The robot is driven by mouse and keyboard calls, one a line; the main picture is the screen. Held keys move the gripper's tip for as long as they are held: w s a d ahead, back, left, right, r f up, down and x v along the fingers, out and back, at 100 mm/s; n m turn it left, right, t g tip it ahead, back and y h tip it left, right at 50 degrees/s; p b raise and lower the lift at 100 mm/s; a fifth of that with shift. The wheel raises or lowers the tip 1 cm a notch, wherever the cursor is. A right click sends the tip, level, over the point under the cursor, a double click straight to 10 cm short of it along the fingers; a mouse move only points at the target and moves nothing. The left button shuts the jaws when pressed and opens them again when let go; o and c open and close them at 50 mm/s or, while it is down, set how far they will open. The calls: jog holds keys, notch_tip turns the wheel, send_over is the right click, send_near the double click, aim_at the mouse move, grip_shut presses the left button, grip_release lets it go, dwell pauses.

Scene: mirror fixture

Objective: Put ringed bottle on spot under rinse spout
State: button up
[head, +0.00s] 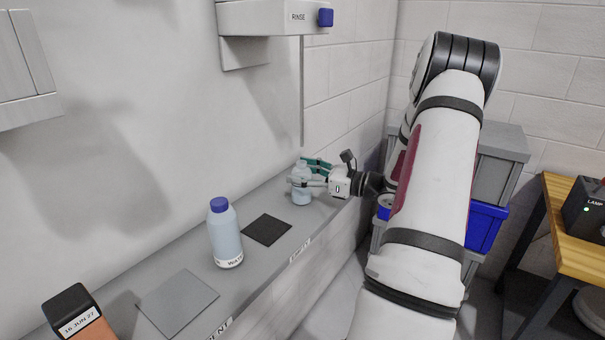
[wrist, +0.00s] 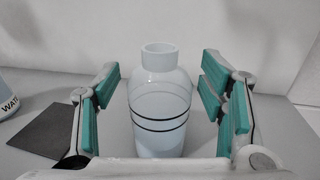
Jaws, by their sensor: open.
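The ringed bottle (wrist: 160,112) is pale blue with dark rings and an open neck. It stands upright between the fingers of my gripper (wrist: 165,105) in the wrist view, with gaps on both sides. In the head view the bottle (head: 302,188) stands at the far end of the grey shelf, and my gripper (head: 310,178) reaches it from the right, open around it. The rinse spout is a thin vertical tube (head: 302,95) below the housing marked RINSE (head: 260,17). In the head view its lower end is above the bottle.
A blue-capped water bottle (head: 225,235) stands on the shelf (head: 187,262) between a dark square (head: 268,230) and a grey square (head: 177,302). A black-topped orange carton (head: 75,313) is nearest. Grey and blue crates (head: 485,222) stand behind my arm; a wooden table (head: 570,230) is right.

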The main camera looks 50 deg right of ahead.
jog(key=b+v, duration=0.1)
jog(key=v, duration=1.1)
jog(key=shift+r, duration=0.15)
